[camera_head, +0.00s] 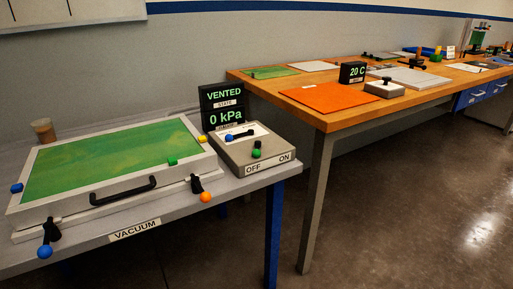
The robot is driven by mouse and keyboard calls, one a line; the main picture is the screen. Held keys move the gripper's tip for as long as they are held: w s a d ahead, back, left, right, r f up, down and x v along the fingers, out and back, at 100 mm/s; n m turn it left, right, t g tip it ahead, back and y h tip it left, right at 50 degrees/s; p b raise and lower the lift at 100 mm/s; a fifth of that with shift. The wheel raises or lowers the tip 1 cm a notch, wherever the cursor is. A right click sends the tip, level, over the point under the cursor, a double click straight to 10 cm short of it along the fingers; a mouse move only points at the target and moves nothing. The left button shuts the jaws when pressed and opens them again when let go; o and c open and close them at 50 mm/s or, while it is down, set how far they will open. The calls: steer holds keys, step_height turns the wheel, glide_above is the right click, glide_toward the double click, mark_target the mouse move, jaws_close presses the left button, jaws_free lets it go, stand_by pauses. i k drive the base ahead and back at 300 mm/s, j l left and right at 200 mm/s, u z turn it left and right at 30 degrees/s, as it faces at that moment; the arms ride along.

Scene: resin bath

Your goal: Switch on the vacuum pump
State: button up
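A grey control box (275,146) with an OFF / ON label (268,163) on its front edge sits at the right end of the grey bench. On its top is a small switch with a green knob (256,154) and a black part behind it. The knob stands nearer the OFF word, but its exact setting is hard to tell. A blue-ended lever (239,135) lies on a white plate at the back of the box. A black display (222,106) behind it reads VENTED, STATE and 0 kPa. My gripper is not in view.
A white-framed chamber with a green lid (110,158) and black handle (123,191) fills the bench left of the box; coloured-knob clamps, including an orange one (205,197), stick out. A brown cup (43,130) stands behind. A wooden table (340,118) stands right; floor in front is clear.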

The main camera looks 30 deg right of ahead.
mark_target(255, 153)
steer(key=i+l+z, duration=0.15)
steer(key=l+z, duration=0.15)
steer(key=i+l+z, duration=0.3)
steer(key=i+j, duration=0.1)
steer(key=i, duration=0.3)
